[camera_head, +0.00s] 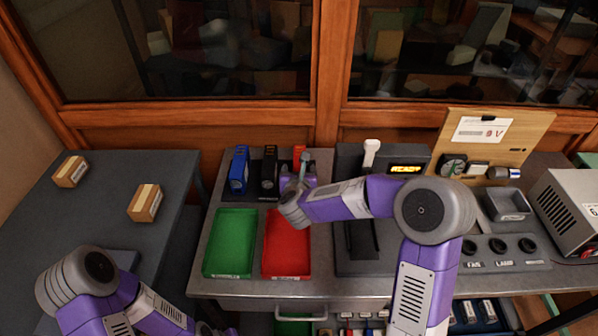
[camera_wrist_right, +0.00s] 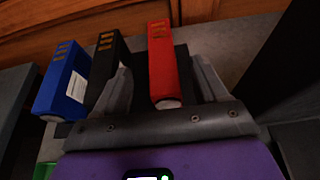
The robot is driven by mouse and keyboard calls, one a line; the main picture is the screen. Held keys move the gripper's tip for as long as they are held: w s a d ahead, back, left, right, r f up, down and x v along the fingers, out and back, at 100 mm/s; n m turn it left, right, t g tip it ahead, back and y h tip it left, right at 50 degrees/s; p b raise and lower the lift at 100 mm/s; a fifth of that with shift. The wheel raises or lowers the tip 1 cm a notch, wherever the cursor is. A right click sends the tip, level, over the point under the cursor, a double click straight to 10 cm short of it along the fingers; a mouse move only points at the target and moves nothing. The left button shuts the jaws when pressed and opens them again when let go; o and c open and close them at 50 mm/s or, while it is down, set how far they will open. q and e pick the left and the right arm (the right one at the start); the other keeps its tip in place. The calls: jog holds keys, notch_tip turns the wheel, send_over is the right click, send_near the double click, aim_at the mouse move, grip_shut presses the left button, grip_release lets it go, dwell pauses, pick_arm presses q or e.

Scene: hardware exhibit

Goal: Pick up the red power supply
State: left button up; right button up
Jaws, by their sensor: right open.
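The red power supply (camera_head: 299,152) stands upright at the right end of a row of three at the back of the grey workbench. My right gripper (camera_head: 299,171) is over it and hides most of it in the head view. In the right wrist view, the red power supply (camera_wrist_right: 163,62) stands between the two spread fingers of my right gripper (camera_wrist_right: 161,72). Gaps show on both sides, so the jaws are open and not closed on it. My left gripper (camera_head: 216,330) is only partly visible at the bottom edge, and its jaws are unclear.
A black unit (camera_head: 269,170) and a blue unit (camera_head: 239,169) stand left of the red one. A green tray (camera_head: 231,243) and a red tray (camera_head: 273,262) lie in front. A dark fixture (camera_head: 349,160) rises to the right. Small boxes (camera_head: 145,203) sit on the left table.

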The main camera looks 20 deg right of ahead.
aim_at(299, 166)
jog(key=b+x, duration=0.1)
jog(key=x, duration=0.5)
grip_shut()
jog(key=shift+r, duration=0.15)
dwell(0.4)
